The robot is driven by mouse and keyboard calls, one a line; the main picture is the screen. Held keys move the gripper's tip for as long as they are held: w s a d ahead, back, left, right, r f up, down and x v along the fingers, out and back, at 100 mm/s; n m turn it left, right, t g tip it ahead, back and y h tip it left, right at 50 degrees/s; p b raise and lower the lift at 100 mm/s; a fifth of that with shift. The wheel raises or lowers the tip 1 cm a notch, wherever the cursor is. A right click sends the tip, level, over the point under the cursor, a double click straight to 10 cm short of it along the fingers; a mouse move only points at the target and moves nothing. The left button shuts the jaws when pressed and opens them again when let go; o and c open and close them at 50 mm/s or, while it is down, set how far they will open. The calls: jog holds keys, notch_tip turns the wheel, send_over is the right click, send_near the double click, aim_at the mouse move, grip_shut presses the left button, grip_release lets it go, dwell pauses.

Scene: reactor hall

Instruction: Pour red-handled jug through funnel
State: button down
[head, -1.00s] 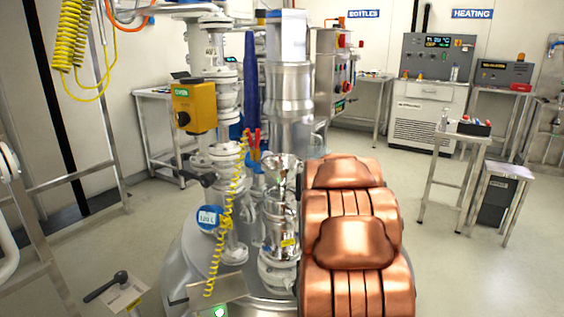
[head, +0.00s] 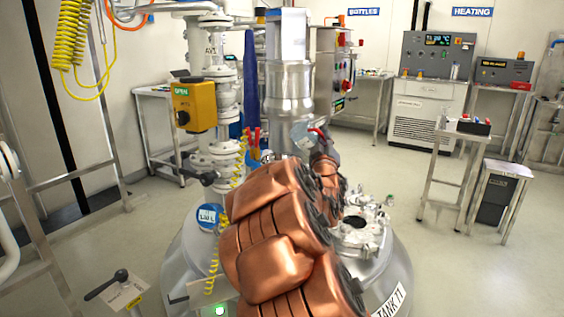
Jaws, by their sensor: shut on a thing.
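My copper-coloured arm crosses the lower middle of the head view. Its dark gripper (head: 325,148) is at the far end, partly hidden by my arm, above the tank's top. It is shut on the red-handled jug (head: 303,135), of which a small grey metal part and a bit of red handle show in front of the big steel column. I cannot make out the jug's tilt or what is in it. The funnel cannot be made out; my arm covers the shiny metal fittings left of the tank's middle.
The round steel tank (head: 397,268) has an open-looking port (head: 356,224) and several fittings on its right. A yellow valve box (head: 194,106) and white pipework stand at left. A small steel table (head: 460,131) with bottles stands at right; the floor between is clear.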

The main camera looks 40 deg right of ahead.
aim_at(310, 131)
jog(key=shift+r+n, duration=0.3)
jog(key=shift+n, duration=0.2)
jog(key=shift+w+a+f+n+t, duration=0.1)
jog(key=shift+n+t, duration=0.2)
jog(key=shift+n, duration=0.1)
jog(key=shift+w+a+f+n+t, duration=0.1)
jog(key=shift+n+t, duration=0.2)
jog(key=shift+n, duration=0.1)
jog(key=n+t, duration=0.1)
jog(key=n+y+b, duration=0.1)
jog(key=n, duration=0.1)
jog(key=shift+w+a+f+t, duration=0.1)
jog(key=shift+a+t, duration=0.2)
jog(key=shift+t, duration=0.1)
jog(key=shift+a+r+n+y, duration=0.1)
jog(key=shift+r+n+y, duration=0.25)
jog(key=shift+n, duration=0.25)
jog(key=shift+w+a+r+n+t+y, duration=0.15)
jog(key=shift+r+n+t, duration=0.1)
jog(key=shift+n, duration=0.2)
jog(key=shift+w+a+r+n+t+y, duration=0.1)
jog(key=shift+n+t, duration=0.15)
jog(key=shift+n, duration=0.2)
jog(key=shift+a+f+n, duration=0.1)
jog(key=shift+a+n, duration=0.1)
jog(key=shift+n, duration=0.1)
jog(key=shift+w+a+f+t+y+b, duration=0.1)
jog(key=shift+w+a+t+y+b, duration=0.05)
jog(key=shift+t+y+b, duration=0.2)
